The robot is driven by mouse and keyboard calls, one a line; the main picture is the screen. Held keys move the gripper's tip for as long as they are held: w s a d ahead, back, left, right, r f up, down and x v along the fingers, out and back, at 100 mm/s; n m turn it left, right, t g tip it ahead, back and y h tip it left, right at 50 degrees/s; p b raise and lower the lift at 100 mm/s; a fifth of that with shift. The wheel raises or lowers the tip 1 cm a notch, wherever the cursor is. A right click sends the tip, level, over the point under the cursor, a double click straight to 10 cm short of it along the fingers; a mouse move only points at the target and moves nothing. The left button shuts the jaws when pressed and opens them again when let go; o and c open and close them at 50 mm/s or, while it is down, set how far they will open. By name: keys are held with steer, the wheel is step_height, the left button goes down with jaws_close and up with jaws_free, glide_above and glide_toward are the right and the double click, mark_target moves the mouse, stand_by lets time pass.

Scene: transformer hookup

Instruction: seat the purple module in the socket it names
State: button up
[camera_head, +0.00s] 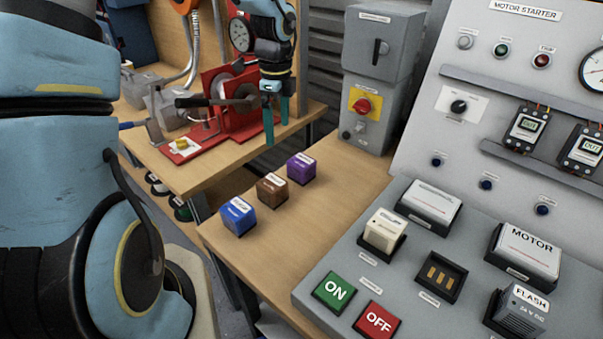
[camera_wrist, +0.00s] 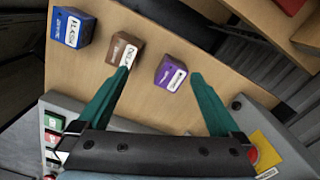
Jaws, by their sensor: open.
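The purple module (camera_head: 301,166) stands on the wooden bench, rightmost in a row with a brown module (camera_head: 272,190) and a blue module (camera_head: 238,216). The purple module also shows in the wrist view (camera_wrist: 171,74), between my gripper's fingers in the picture and beyond them; its label is too small to read. My gripper (camera_head: 275,130) is open and empty, fingers pointing down, above and beyond the row. An empty dark socket (camera_head: 439,277) with brass contacts sits in the grey panel. A cream module (camera_head: 382,231) stands in a socket beside it.
The sloped panel carries an ON button (camera_head: 334,292), an OFF button (camera_head: 376,320), a MOTOR block (camera_head: 525,254) and a FLASH module (camera_head: 518,311). A grey switch box (camera_head: 366,120) stands behind. Bare bench lies between the modules and the panel.

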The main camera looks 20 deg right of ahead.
steer(key=d+m, duration=0.1)
steer(key=d, duration=0.1)
steer(key=d+f+m, duration=0.1)
steer(key=m, duration=0.1)
steer(key=d+f+m, duration=0.1)
steer(key=d, duration=0.1)
steer(key=shift+s+d+f+m, duration=0.2)
steer(key=shift+d+m, duration=0.1)
glide_above(301, 161)
steer(key=f, duration=0.4)
steer(key=shift+w+f+p, duration=0.2)
steer(key=shift+w+p, duration=0.1)
steer(key=shift+p, duration=0.05)
steer(key=f, duration=0.1)
steer(key=f+p, duration=0.1)
steer(key=f, duration=0.1)
steer(key=f+p, duration=0.1)
steer(key=shift+s+d+f, duration=0.1)
steer(key=shift+s+f, duration=0.2)
steer(key=shift+f, duration=0.45)
steer(key=c, duration=1.5)
